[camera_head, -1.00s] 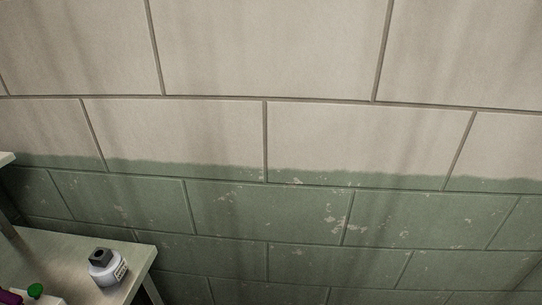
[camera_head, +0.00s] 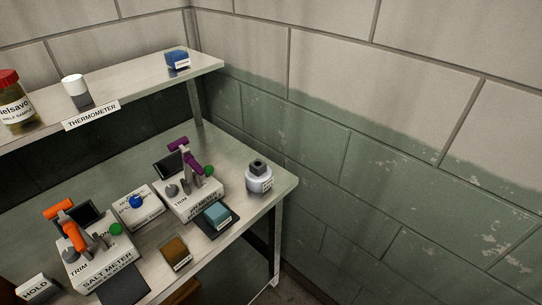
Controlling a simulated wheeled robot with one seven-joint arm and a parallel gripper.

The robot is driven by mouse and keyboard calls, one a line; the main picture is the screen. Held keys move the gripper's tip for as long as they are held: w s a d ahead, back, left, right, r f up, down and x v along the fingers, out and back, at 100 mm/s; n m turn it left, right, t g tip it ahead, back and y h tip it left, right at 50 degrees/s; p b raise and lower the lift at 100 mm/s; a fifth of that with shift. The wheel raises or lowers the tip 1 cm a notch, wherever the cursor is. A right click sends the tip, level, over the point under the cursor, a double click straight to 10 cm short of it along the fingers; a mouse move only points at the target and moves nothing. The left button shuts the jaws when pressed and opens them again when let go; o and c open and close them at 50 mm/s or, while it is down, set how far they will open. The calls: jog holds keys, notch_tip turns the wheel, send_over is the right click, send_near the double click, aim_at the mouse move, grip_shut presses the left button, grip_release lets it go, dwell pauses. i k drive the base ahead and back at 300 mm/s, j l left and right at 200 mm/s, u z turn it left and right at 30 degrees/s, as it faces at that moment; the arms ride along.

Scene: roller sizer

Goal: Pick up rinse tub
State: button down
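A small round pale grey tub (camera_head: 259,180) with a dark top stands upright at the right end of the metal bench (camera_head: 283,187). It carries a small label that I cannot read clearly, so I cannot confirm that it is the rinse tub. Nothing touches it. My gripper is not in view.
To its left are a meter with a purple handle (camera_head: 184,153), a teal block (camera_head: 216,214), a brown block (camera_head: 176,253) and a salt meter with an orange handle (camera_head: 66,224). A shelf (camera_head: 135,88) above holds a jar, a white cup and a blue block. A wall stands at right.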

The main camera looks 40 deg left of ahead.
aim_at(216, 212)
jog(key=k+u, duration=0.15)
jog(key=u, duration=1.1)
